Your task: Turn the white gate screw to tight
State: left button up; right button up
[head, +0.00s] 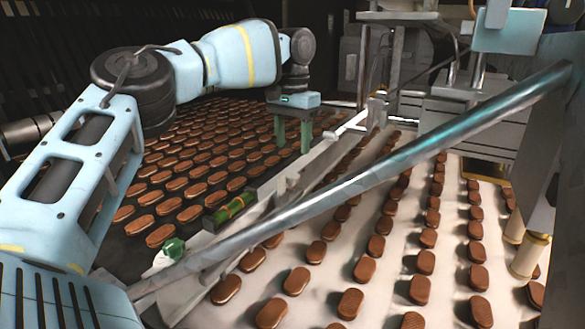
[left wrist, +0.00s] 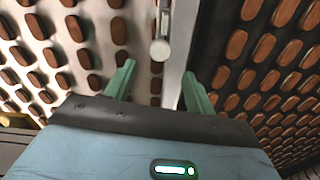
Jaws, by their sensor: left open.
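The white gate screw shows in the left wrist view as a pale round knob (left wrist: 160,49) on a short stem, beside the metal rail between the two belts. In the head view a white bar-like part (head: 346,125), likely the same screw, stands at the rail just right of my left gripper (head: 293,140). My left gripper is open and empty, with its green fingers pointing down over the dark belt's edge. In the left wrist view the knob lies beyond and roughly between the fingertips (left wrist: 156,82), apart from them. My right gripper is not in view.
A dark belt (head: 130,250) with rows of brown biscuits lies left, a white belt (head: 330,275) with spaced biscuits right. The metal divider rail (head: 275,205) carries a green level-like piece (head: 232,209) and a green knob (head: 173,247). A thick metal bar (head: 370,180) crosses the foreground.

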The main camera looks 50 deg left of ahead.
aim_at(293, 175)
pick_arm(q)
jog(key=n, duration=0.6)
jog(key=shift+f, duration=3.95)
jog(key=shift+c, duration=0.2)
jog(key=c, duration=0.9)
